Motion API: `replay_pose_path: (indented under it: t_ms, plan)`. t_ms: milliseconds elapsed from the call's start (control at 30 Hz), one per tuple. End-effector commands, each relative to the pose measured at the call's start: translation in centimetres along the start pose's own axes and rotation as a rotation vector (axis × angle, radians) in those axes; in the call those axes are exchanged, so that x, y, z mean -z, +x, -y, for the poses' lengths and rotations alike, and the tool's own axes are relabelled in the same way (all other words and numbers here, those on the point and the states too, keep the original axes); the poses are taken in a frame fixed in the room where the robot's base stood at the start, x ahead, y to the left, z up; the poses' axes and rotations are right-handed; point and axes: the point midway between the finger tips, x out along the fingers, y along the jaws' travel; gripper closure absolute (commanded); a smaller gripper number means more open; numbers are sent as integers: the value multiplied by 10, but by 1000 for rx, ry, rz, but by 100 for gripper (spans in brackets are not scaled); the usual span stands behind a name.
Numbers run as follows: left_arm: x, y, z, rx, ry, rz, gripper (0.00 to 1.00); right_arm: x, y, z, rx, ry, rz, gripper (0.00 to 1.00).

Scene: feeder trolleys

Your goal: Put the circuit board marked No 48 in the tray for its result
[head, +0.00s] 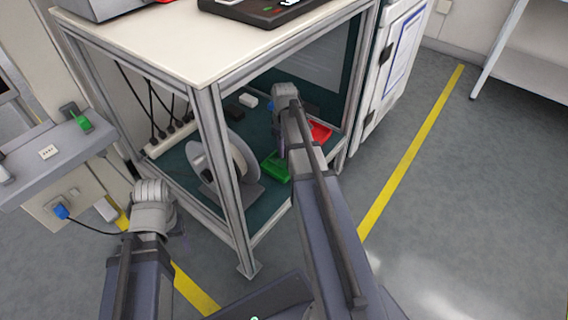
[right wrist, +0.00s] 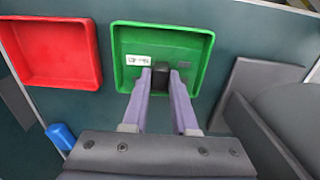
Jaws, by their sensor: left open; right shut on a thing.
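In the right wrist view my right gripper (right wrist: 160,88) reaches into the green tray (right wrist: 207,60), its two fingers closed on a small dark block. A white label (right wrist: 138,61) with unreadable print lies beside the block. A board's outline cannot be told apart from the green tray floor. The red tray (right wrist: 97,50) is to the left and looks empty. In the head view the green tray (head: 272,169) and red tray (head: 321,132) are on the lower shelf, partly behind my right arm, which hides the right fingertips. My left gripper (head: 178,222) is open, outside the trolley, its fingers mostly hidden.
A trolley frame with a white top (head: 190,50) and metal posts (head: 222,170) surrounds the shelf. A large grey reel (head: 207,166) stands left of the green tray. A blue thing (right wrist: 60,135) is below the red tray. Clear floor (head: 450,200) lies right.

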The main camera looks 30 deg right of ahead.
Motion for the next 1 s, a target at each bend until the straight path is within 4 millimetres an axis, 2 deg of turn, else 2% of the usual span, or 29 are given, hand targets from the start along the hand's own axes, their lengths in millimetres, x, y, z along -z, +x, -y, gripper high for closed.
replay_pose_path:
  t_ms: [233, 500, 967, 1000]
  plan:
    - [0, 7, -1, 0, -1, 0, 31, 0, 7, 0, 0, 0, 0, 100]
    - [3, 39, -4, 0, -3, -2, 31, 0, 39, 0, 0, 0, 0, 100]
    - [3, 43, -4, 0, -2, -3, 31, 0, 43, 0, 0, 0, 0, 100]
    - [3, 42, -4, 0, -2, -3, 31, 0, 42, 0, 0, 0, 0, 70]
